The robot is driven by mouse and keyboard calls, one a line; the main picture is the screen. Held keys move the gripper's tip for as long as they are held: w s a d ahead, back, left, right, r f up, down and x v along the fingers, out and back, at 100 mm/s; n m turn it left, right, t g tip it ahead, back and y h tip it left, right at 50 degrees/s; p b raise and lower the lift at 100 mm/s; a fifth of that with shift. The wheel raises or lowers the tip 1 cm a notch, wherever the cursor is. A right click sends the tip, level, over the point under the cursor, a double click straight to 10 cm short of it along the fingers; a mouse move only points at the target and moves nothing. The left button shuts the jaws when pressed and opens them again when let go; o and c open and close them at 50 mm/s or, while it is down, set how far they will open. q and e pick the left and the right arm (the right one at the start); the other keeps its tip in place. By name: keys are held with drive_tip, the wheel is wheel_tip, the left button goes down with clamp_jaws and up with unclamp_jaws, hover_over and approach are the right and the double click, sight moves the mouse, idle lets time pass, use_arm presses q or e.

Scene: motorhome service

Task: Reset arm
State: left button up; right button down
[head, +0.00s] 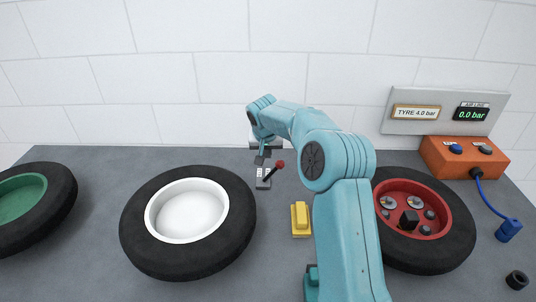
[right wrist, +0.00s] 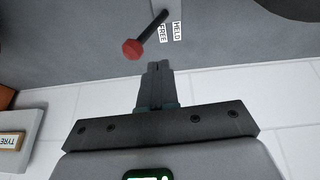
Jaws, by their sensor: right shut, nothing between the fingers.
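My right gripper (head: 262,154) is shut and empty at the back of the table, just behind a small lever. In the right wrist view its closed fingers (right wrist: 158,70) are close to the lever's red knob (right wrist: 133,49), with a visible gap in the picture. The lever has a dark rod and a red knob (head: 279,164), and stands on a small plate (head: 263,183). The plate carries labels FREE (right wrist: 163,33) and HELD (right wrist: 177,30); the knob shows on the FREE side. My left gripper is out of view.
A white-rimmed tyre (head: 240,200) lies left of the lever, a green-rimmed one (head: 66,195) at far left. A red-rimmed tyre (head: 456,215) holds small parts, partly behind my right arm. A yellow block (head: 300,219), orange box (head: 440,160), blue hose fitting (head: 508,230) and gauge panel (head: 440,98) stand around.

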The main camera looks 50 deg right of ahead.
drive_tip(key=v, duration=0.9)
drive_tip(key=shift+s+d+b, duration=0.25)
drive_tip(key=shift+s+b, duration=0.1)
drive_tip(key=shift+s, duration=0.1)
drive_tip(key=shift+a, duration=0.15)
